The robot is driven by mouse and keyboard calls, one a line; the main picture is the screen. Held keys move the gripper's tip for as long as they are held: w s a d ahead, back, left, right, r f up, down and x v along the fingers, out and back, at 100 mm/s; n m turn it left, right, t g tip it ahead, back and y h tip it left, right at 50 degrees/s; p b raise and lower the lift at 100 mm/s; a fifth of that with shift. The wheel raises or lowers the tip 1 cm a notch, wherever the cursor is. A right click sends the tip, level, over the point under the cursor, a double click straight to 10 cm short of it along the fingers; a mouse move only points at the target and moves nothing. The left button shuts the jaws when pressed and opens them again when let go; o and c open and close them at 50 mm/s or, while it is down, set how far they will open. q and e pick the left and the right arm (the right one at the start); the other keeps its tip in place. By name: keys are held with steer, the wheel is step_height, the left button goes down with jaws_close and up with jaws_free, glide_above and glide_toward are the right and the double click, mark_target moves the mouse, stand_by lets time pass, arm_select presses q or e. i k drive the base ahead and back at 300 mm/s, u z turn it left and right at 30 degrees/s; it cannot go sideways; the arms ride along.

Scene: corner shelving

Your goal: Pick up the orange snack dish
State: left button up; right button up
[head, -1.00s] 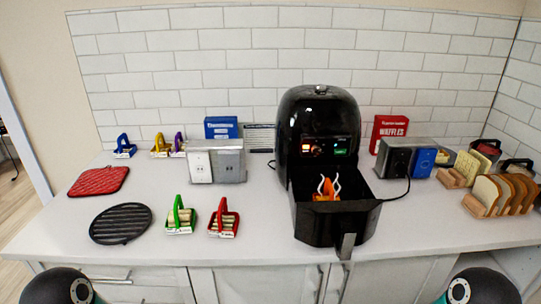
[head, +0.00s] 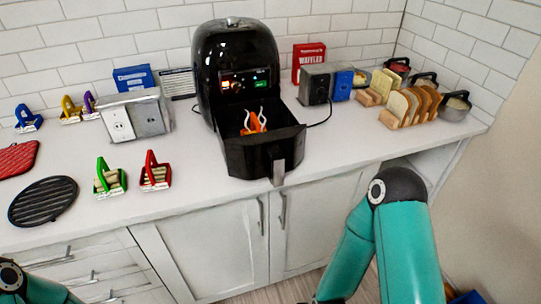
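An orange item (head: 252,128) with white curved prongs sits inside the open drawer (head: 262,157) of a black air fryer in the head view. It looks like the orange snack dish, but the drawer walls hide its lower part. My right arm shows at the lower right, below the counter and apart from the drawer. My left arm shows only at the bottom left corner. Neither gripper's fingers can be seen.
The black air fryer (head: 237,60) stands against the tiled wall. Green (head: 109,178) and red (head: 155,173) handled baskets and a round black grill plate (head: 43,201) lie left. A bread rack (head: 410,108) and pots stand right.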

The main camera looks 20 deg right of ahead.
mark_target(254, 119)
steer(key=k, duration=1)
steer(key=z, duration=0.85)
steer(key=i, duration=1)
steer(key=u, duration=1.35)
